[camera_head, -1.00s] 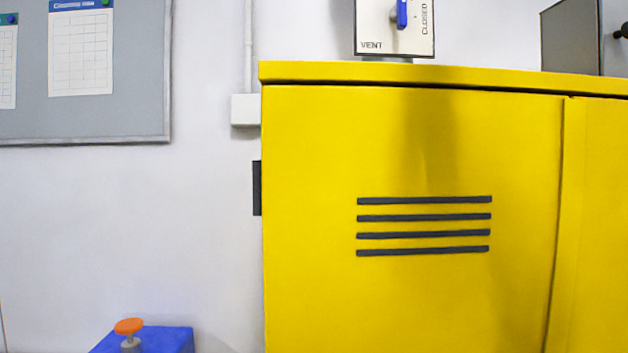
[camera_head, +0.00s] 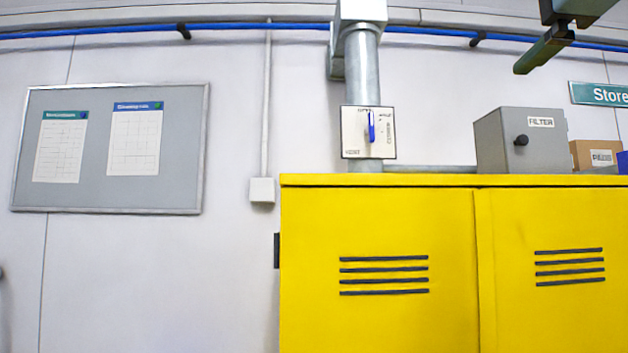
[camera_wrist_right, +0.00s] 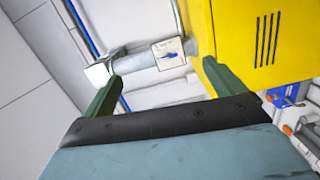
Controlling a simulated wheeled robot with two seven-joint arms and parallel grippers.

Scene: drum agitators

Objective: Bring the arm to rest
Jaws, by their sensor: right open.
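My right gripper (camera_wrist_right: 163,71) shows in the right wrist view with its two dark green fingers wide apart. Nothing is between the fingers. Beyond them are the vent pipe and the yellow cabinet, both clear of the fingers. In the head view a dark green finger and part of a dark body of my right gripper (camera_head: 545,48) hang in at the top right, in front of the wall. The rest of that arm is outside the head view. My left gripper is in neither view.
A yellow cabinet (camera_head: 380,225) stands at the lower right. Above it are a vent panel (camera_head: 352,134) with an upright blue handle (camera_head: 371,126), a grey filter box (camera_head: 505,150) and a cardboard box (camera_head: 592,153). A noticeboard (camera_head: 185,120) hangs left. A blue pipe (camera_head: 260,28) crosses the wall.

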